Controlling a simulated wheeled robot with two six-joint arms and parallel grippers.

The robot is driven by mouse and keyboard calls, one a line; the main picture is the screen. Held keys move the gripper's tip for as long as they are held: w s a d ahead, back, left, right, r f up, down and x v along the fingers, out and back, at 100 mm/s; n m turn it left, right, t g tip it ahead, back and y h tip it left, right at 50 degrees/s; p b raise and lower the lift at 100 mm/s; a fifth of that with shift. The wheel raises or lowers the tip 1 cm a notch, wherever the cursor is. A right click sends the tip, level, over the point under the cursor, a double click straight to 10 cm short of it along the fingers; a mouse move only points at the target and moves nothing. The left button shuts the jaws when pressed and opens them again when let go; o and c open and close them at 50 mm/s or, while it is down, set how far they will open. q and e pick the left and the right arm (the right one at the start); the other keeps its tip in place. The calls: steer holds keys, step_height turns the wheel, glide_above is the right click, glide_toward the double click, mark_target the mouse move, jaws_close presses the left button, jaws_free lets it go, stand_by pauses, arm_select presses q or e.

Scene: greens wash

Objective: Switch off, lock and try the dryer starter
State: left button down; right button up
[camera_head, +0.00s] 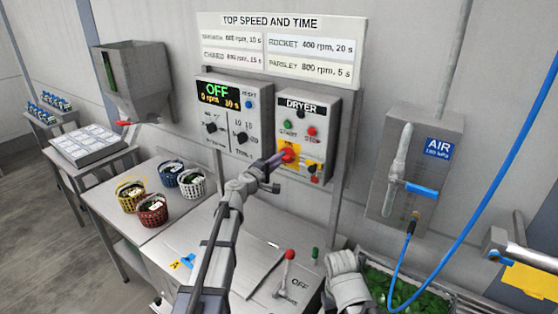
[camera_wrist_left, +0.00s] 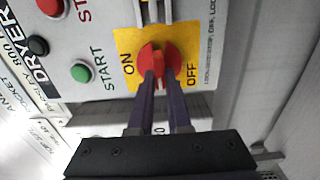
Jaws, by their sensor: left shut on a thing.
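The grey dryer starter box (camera_head: 322,108) is on the panel, with green and red buttons above a yellow plate. The starter's red rotary switch (camera_head: 288,154) sits on that plate. My left gripper (camera_head: 275,163) is shut on the switch handle. In the left wrist view my left gripper's dark fingers (camera_wrist_left: 163,95) straddle the red switch (camera_wrist_left: 171,55). ON and OFF are printed on either side of it; I cannot tell which it points to. A blue item with a yellow tag (camera_head: 175,264) lies on the table, too small to identify. My right gripper is not in view.
The control box (camera_head: 212,128) left of the starter shows OFF, 0 rpm. Several baskets (camera_head: 152,211) stand on the table at left. A red-knobbed lever (camera_head: 289,256) stands in front. An air valve with blue handle (camera_head: 421,190) and blue hose are at right.

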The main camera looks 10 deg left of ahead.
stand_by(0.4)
arm_select(q)
steer(key=c, duration=0.9)
jaws_free()
steer(key=shift+o, duration=0.2)
steer(key=shift+s+a, duration=0.1)
steer(key=shift+s, duration=0.05)
steer(key=v, duration=0.7)
steer(key=shift+s, duration=0.3)
